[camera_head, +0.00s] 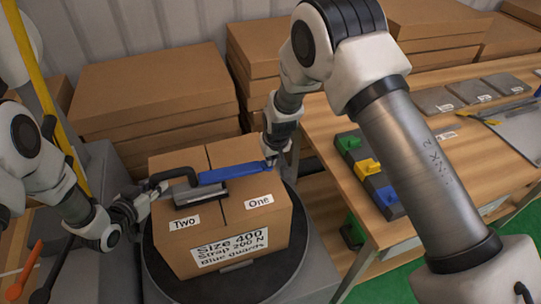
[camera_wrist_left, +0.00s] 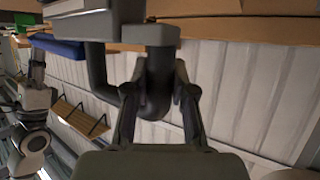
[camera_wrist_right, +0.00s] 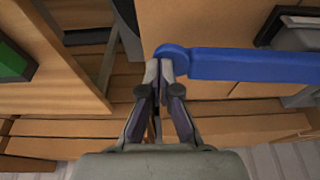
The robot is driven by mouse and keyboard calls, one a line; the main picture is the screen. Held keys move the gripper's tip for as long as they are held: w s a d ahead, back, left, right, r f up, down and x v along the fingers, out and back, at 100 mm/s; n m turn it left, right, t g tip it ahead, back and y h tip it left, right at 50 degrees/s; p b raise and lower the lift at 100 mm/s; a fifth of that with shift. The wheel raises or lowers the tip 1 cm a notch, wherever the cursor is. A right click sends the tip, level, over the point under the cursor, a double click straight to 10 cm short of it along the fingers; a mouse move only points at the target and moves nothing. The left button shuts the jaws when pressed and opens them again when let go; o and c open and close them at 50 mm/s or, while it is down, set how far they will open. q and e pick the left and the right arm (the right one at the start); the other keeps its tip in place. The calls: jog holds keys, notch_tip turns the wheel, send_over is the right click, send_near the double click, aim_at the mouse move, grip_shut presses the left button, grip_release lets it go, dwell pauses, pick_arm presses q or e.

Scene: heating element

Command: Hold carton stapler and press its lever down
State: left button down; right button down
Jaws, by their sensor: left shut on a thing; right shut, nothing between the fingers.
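The carton stapler has a grey body (camera_head: 184,194), a dark bent handle and a long blue lever (camera_head: 232,173). It sits at the top of the cardboard box (camera_head: 190,239), over the middle seam. My left gripper (camera_head: 148,192) is shut on the dark handle (camera_wrist_left: 158,85). My right gripper (camera_head: 271,160) is shut and empty at the lever's far right end. In the right wrist view its fingertips (camera_wrist_right: 158,72) overlap the lever's rounded tip (camera_wrist_right: 172,52); I cannot tell whether they touch. The stapler's underside is hidden.
The box stands on a dark round turntable (camera_head: 158,268). A wooden table (camera_head: 340,125) on the right bears a dark tray with green, yellow and blue pieces (camera_head: 367,167). Stacked flat cartons (camera_head: 150,85) stand behind.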

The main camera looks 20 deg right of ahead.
pick_arm(q)
jog(key=shift+f, duration=0.1)
pick_arm(e)
jog(key=shift+s+f, duration=0.2)
jog(key=shift+f, duration=0.1)
pick_arm(q)
jog(key=shift+a, duration=0.1)
pick_arm(e)
jog(key=s+d+r, duration=0.1)
jog(key=d+r, duration=0.1)
jog(key=r, duration=0.4)
jog(key=s+d+r, duration=0.1)
jog(key=r, duration=0.6)
jog(key=shift+s+d+r, duration=0.2)
jog(key=shift+d+r, duration=0.1)
jog(key=shift+d, duration=0.1)
pick_arm(q)
jog(key=c, duration=0.9)
grip_release()
